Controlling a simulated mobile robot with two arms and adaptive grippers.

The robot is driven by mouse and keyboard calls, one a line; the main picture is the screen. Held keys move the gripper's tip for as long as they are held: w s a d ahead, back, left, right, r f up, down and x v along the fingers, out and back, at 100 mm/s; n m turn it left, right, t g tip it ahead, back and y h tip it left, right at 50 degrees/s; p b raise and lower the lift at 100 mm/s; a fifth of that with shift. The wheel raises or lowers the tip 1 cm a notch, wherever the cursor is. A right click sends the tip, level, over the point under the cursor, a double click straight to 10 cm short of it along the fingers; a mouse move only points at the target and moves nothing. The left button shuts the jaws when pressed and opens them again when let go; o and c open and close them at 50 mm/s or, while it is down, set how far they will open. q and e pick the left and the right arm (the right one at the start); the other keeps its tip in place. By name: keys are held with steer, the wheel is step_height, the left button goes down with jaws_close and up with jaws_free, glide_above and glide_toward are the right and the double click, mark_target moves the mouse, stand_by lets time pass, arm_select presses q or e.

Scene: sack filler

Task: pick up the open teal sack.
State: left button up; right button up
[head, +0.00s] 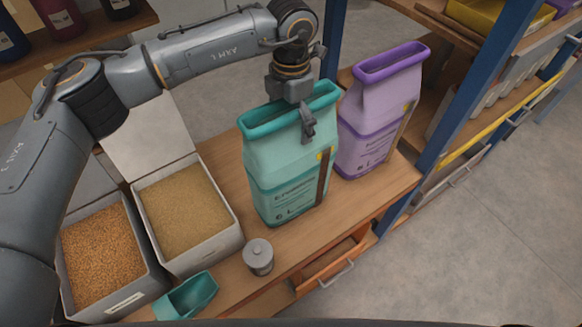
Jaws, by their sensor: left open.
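The open teal sack (285,160) stands upright on the wooden bench, with a rolled rim at its top and a dark strip down its front right side. My left gripper (307,125) is over the sack's top, pointing down. One finger shows in front of the sack's near wall, just below the rim. The other finger is hidden, so I cannot tell if it is inside the mouth. The jaws are open, and I cannot tell whether they touch the sack. My right gripper is not in view.
A purple sack (372,125) stands close on the right. Two grain bins (190,252) stand to the left, with a teal scoop (187,297) and a small grey canister (258,257) in front. A blue shelf post (460,115) rises at the right. A drawer (325,268) is partly open below.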

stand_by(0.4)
arm_select(q)
steer(key=c, duration=1.9)
